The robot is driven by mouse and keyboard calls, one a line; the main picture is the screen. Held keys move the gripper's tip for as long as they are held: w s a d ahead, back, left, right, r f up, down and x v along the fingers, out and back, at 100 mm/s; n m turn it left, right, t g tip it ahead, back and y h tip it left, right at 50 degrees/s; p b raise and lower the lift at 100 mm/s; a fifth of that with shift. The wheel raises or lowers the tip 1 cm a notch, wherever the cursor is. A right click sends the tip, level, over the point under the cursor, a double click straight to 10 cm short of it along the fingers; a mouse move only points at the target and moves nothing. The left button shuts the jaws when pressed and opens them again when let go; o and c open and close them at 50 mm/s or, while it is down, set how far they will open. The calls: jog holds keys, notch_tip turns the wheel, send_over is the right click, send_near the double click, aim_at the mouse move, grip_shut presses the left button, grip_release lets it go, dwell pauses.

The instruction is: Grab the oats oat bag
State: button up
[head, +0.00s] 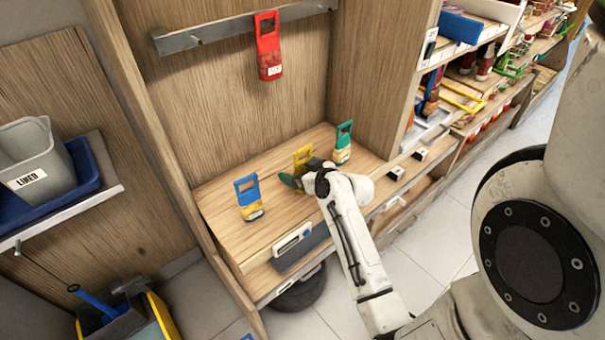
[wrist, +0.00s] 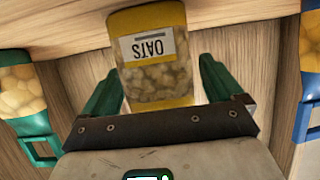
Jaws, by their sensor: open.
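The oats bag (wrist: 152,45) is a clear pack with yellow ends and a white label reading OATS, upside down in the wrist view. In the head view its yellow top (head: 302,157) shows on the wooden shelf, with its lower part hidden behind my gripper. My gripper (wrist: 158,88) is open, with one green finger on each side of the oats bag. Gaps show between the fingers and the bag. In the head view my gripper (head: 294,180) is low over the shelf at the bag.
A blue-topped bag (head: 249,196) stands left of the oats bag and a green-topped bag (head: 343,143) stands right of it. A red bag (head: 268,48) hangs on the rail above. The wooden shelf (head: 230,232) is bare at its front left.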

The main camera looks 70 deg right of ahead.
jog(key=c, duration=1.1)
jog(key=shift+o, duration=0.2)
jog(key=shift+w, duration=0.1)
